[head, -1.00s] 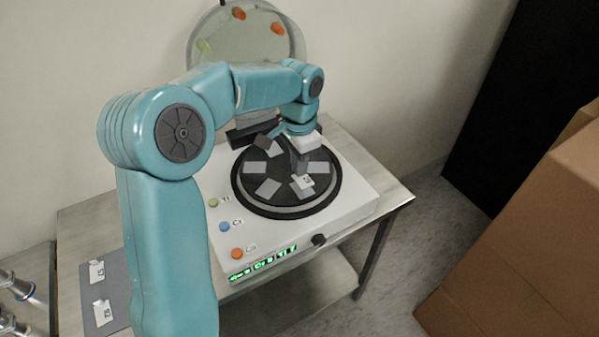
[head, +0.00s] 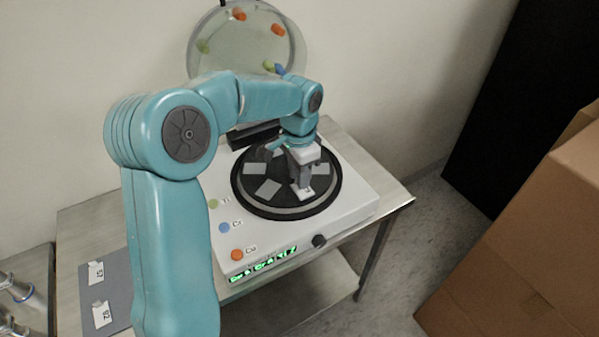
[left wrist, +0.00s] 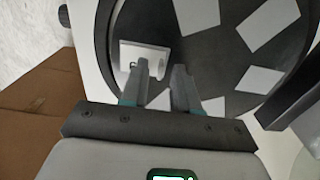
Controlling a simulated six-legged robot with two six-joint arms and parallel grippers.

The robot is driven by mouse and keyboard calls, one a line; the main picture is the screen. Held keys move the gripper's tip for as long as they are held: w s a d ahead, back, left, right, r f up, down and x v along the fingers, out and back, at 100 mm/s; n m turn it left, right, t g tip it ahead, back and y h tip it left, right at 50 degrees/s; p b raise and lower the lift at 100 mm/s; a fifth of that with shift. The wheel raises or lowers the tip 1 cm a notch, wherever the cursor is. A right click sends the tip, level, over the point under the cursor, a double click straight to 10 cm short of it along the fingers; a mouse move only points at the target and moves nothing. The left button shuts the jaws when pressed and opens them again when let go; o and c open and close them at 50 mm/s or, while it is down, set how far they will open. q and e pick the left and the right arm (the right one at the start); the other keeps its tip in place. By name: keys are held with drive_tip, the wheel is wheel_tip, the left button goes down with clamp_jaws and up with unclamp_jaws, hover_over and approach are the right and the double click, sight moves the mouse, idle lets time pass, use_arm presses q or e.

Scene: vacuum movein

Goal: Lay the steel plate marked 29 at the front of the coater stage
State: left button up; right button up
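The coater stage is a round dark disk (head: 250,190) on a white machine, with several pale rectangles on it. A small pale steel plate (head: 306,195) lies at the stage's near side, close to the rim. It also shows in the left wrist view (left wrist: 152,54), with a dark mark too small to read. My left gripper (head: 304,185) is pointed down at this plate. In the left wrist view its fingers (left wrist: 162,66) stand apart with a gap between them, one finger overlapping the plate's edge in the picture. My right gripper is not in view.
The white machine (head: 350,205) has coloured buttons, a green display and a dark knob at its front. A grey mat (head: 118,283) with two pale marked plates lies at left. A round clear lid (head: 235,45) stands behind. Cardboard boxes (head: 530,230) stand at right.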

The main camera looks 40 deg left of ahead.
use_arm(q)
wheel_tip(320, 180, up, 12)
drive_tip(key=p, duration=0.1)
drive_tip(key=shift+r, duration=0.15)
idle(0.6)
